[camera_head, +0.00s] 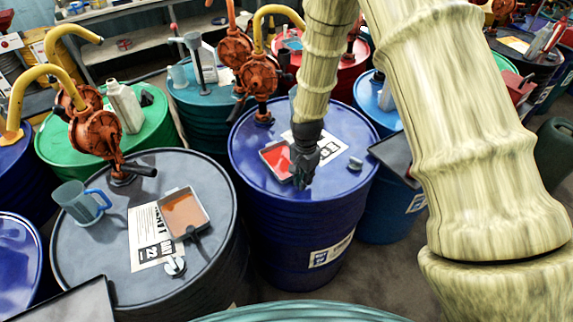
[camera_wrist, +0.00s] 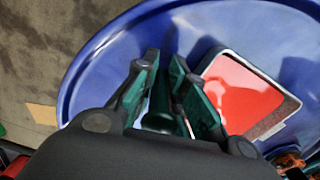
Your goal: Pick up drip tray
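A square drip tray (camera_head: 271,151) with red liquid lies on top of the blue drum (camera_head: 310,228). In the wrist view the tray (camera_wrist: 281,127) is to the right of the fingers, and the right finger overlaps its near left side. My gripper (camera_head: 303,180) points down at the tray's right side in the head view and hides part of it. In the wrist view my gripper (camera_wrist: 165,66) is open, with a gap between its green-padded fingers.
A second tray (camera_head: 204,207) with brown-orange liquid lies on the grey drum (camera_head: 85,258), beside a blue-grey jug (camera_head: 76,203). An orange pump (camera_head: 259,75) stands on the blue drum behind the tray. A dark tray (camera_head: 393,153) is to the right. Other drums crowd around.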

